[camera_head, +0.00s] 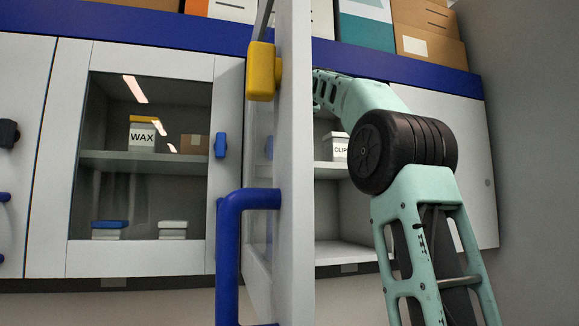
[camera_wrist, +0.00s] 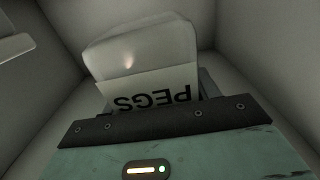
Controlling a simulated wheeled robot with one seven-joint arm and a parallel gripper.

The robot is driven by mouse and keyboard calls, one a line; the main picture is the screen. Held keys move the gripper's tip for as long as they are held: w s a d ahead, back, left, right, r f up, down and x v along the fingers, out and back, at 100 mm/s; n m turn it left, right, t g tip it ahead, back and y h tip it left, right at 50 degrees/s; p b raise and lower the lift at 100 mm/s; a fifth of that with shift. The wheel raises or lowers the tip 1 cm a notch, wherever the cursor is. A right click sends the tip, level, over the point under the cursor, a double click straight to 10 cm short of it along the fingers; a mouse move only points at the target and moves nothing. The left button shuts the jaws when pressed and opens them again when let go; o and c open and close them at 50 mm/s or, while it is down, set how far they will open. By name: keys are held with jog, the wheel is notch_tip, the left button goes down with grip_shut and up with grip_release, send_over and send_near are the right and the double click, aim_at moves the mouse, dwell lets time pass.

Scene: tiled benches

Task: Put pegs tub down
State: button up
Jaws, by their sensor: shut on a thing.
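The pegs tub (camera_wrist: 140,52) is a pale tub with a label reading PEGS, upside down in the wrist view. My gripper (camera_wrist: 150,100) is shut on it, with the dark jaw edge across the label's lower part. Grey cabinet walls surround the tub in the wrist view; I cannot tell whether its base touches a shelf. In the head view my arm reaches into the open cabinet at the right, and the gripper and the pegs tub are hidden there.
The open cabinet door (camera_head: 293,150) with a blue handle (camera_head: 230,240) stands left of my arm. A CLIPS tub (camera_head: 334,147) is on the open cabinet's shelf. A WAX tub (camera_head: 143,137) is behind the closed glass door. Boxes (camera_head: 428,30) stand on top.

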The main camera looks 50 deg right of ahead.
jog(key=shift+f+b, duration=0.6)
jog(key=shift+f, duration=4.2)
jog(key=shift+f, duration=0.1)
jog(key=o, duration=1.2)
